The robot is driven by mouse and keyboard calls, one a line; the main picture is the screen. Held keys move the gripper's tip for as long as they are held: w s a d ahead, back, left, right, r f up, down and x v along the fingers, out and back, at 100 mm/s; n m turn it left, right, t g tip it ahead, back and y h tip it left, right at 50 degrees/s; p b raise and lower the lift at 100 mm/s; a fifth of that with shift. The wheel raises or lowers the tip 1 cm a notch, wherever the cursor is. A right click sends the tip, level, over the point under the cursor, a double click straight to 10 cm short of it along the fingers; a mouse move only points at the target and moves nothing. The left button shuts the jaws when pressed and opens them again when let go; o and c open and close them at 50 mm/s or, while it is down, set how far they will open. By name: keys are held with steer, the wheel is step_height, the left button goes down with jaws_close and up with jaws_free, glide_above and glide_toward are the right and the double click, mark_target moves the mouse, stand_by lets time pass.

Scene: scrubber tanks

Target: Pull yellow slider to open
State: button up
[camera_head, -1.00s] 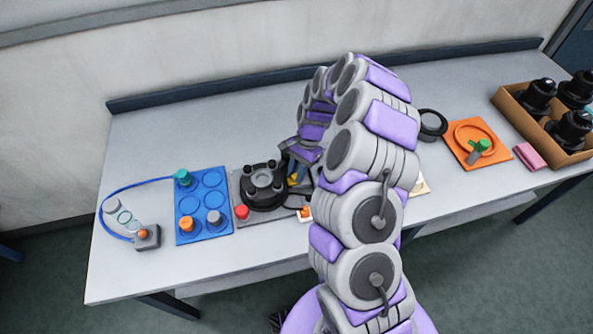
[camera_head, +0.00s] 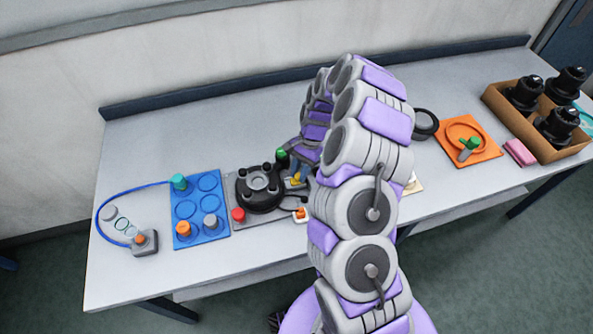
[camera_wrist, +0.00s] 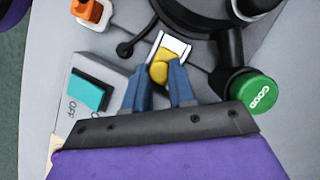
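The yellow slider (camera_wrist: 158,72) sits in a white-framed slot (camera_wrist: 172,46) beside the black round device (camera_head: 260,188). It also shows as a small yellow patch in the head view (camera_head: 295,181). My gripper (camera_wrist: 160,68) is at the slider, with one blue fingertip on each side of the yellow knob. The fingertips look very close to the knob, but I cannot tell whether they press on it. In the head view my arm hides part of this area.
A green button marked GOOD (camera_wrist: 252,92) is close to the right finger. A teal switch (camera_wrist: 90,90) is at the left, and an orange switch (camera_wrist: 92,10) beyond it. A blue board (camera_head: 203,182) lies left of the device. An orange board (camera_head: 486,152) and box (camera_head: 500,112) are at right.

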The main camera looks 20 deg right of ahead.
steer(key=shift+o, duration=1)
steer(key=shift+d, duration=0.2)
steer(key=p+v, duration=0.2)
steer(key=v, duration=1.5)
steer(key=shift+r, duration=0.2)
